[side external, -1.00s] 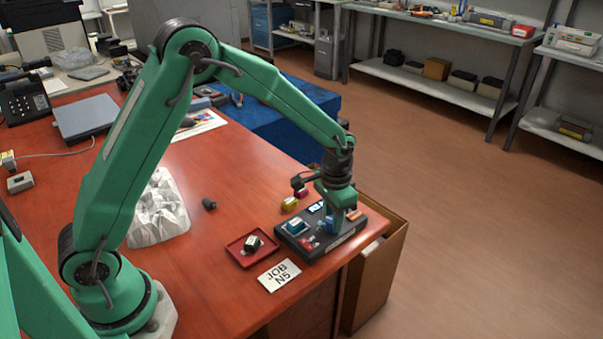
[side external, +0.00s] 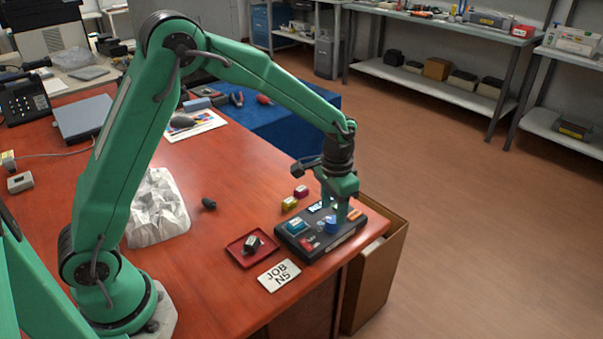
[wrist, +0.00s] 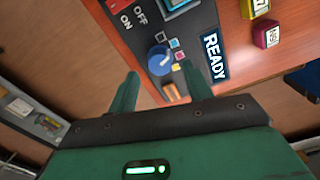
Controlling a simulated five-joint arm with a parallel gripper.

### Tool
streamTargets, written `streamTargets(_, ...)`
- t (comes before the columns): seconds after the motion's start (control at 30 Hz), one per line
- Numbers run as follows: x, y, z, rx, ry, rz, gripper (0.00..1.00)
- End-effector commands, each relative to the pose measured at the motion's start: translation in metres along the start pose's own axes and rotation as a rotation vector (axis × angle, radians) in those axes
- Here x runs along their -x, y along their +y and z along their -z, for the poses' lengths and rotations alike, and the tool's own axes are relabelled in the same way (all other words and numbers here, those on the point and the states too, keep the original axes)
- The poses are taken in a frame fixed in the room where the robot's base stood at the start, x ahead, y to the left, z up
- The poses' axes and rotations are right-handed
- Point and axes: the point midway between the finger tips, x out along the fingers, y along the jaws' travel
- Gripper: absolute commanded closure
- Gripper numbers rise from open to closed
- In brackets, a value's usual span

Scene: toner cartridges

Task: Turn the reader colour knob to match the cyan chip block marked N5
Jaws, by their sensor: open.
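The blue colour knob (wrist: 160,59) stands on the dark reader (side external: 347,238); it also shows in the side view (side external: 331,225). Small cyan, magenta and yellow marks (wrist: 179,55) sit beside it. Which mark its pointer faces is too small to tell for sure. A cyan block (side external: 295,226) sits in the reader's left part, its marking unreadable; its edge shows in the wrist view. My gripper (wrist: 158,70) is open and empty, pointing down above the reader, its fingertips apart on either side of the knob in the wrist view. A card (side external: 279,275) reads JOB N5.
A yellow block (side external: 289,203) and a magenta block (side external: 301,191) stand behind the reader. A red tray (side external: 236,254) holds a dark, white-topped block (side external: 253,242). The reader has a READY panel (wrist: 214,56) and an orange part (wrist: 172,91). The desk edge is close at right.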

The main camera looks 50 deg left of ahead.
Motion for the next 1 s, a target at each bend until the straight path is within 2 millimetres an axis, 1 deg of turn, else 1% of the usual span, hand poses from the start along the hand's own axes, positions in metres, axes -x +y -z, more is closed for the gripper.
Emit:
streamTargets(0.03, 0.008, 0.0, 0.001, 0.0, 0.005, 0.0, 0.5)
streamTargets(0.2, 0.029, 0.0, 0.001, 0.0, 0.004, 0.0, 0.5)
streamTargets(0.33, 0.04, 0.0, 0.0, 0.0, 0.002, 0.0, 0.5)
streamTargets(0.5, 0.045, 0.0, 0.0, 0.0, 0.002, 0.0, 0.5)
streamTargets(0.87, 0.047, 0.0, -0.001, 0.001, 0.004, 0.0, 0.5)
streamTargets(1.0, 0.056, -0.002, -0.006, 0.008, 0.019, 0.002, 0.5)
